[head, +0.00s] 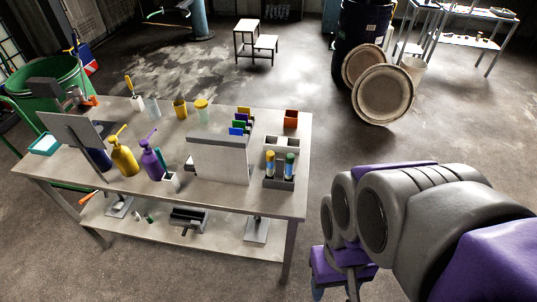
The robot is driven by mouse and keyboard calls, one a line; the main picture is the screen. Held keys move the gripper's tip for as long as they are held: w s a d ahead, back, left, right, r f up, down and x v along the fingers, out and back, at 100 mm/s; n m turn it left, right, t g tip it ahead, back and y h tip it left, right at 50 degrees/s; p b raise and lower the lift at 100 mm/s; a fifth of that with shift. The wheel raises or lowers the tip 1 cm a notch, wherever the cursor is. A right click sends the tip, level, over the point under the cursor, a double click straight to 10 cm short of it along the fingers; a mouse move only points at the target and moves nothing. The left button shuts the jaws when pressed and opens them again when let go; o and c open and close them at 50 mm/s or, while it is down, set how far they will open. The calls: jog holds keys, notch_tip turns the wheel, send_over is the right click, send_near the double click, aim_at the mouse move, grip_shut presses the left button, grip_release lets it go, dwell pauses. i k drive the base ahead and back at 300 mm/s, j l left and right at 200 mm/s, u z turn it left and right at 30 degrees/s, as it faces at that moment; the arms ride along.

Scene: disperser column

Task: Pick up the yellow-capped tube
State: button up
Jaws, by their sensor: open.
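Two slim upright tubes stand in a small dark grey holder (279,184) near the right front corner of the table. Both show blue and yellowish bands; the right tube (290,164) and the left tube (270,163) are too small for me to tell for sure which has the yellow cap. My gripper (338,272) is at the lower middle right, purple and grey, partly cut off by the bottom edge. It is open, holds nothing that I can see, and is apart from the tubes, to the right of the table.
The metal table (235,202) also holds a white upright panel (219,160), yellow (123,158) and purple (151,160) pump bottles, an orange-red box (291,119) and a light divided box (283,145).

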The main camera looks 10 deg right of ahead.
aim_at(270, 154)
jog(key=i+l+u, duration=0.1)
jog(key=l+u, duration=0.25)
jog(key=i+l+u, duration=0.1)
jog(key=l+u, duration=0.25)
